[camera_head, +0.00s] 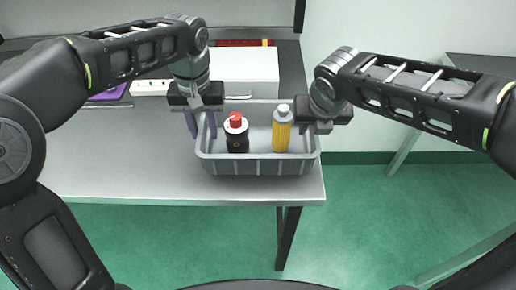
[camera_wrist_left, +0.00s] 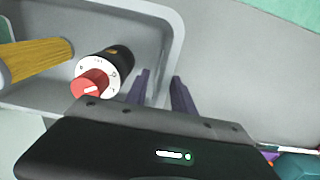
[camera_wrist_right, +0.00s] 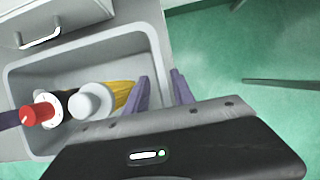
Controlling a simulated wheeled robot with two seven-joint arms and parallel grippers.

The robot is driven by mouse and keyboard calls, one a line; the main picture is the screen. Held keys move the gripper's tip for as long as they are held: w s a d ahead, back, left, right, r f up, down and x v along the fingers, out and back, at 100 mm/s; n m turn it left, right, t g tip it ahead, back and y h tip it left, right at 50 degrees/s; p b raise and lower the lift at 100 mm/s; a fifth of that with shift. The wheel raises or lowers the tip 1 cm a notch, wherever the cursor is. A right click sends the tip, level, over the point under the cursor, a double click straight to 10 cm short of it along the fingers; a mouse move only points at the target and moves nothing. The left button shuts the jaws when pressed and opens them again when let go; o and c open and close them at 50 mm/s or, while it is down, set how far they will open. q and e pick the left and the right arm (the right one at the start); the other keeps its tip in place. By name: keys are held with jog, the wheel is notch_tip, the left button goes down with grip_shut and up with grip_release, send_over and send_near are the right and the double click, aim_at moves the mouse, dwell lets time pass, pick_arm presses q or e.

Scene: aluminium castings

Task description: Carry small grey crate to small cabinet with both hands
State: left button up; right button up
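The small grey crate (camera_head: 258,167) sits on the table near its front right corner. It holds a black bottle with a red cap (camera_head: 236,138) and a yellow bottle with a grey cap (camera_head: 281,132). My left gripper (camera_head: 202,125) is at the crate's left end, fingers apart, one on each side of the wall (camera_wrist_left: 172,45). My right gripper (camera_head: 313,128) is at the right end, its fingers also apart around the end wall (camera_wrist_right: 155,45). Contact with the walls cannot be told. The small white cabinet (camera_head: 245,66) with a handle stands behind the crate.
The grey table (camera_head: 120,160) is clear left of the crate. A white power strip (camera_head: 150,87) and a purple item (camera_head: 108,93) lie at the back left. A red item (camera_head: 240,43) lies behind the cabinet's top. Green floor (camera_head: 370,210) is open to the right.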

pick_arm(q)
notch_tip(320, 180, up, 5)
jog(key=shift+f, duration=0.1)
pick_arm(e)
jog(key=shift+r, duration=0.1)
dwell(0.3)
jog(key=v, duration=1.2)
pick_arm(q)
jog(key=shift+s, duration=0.1)
pick_arm(e)
jog(key=shift+s, duration=0.15)
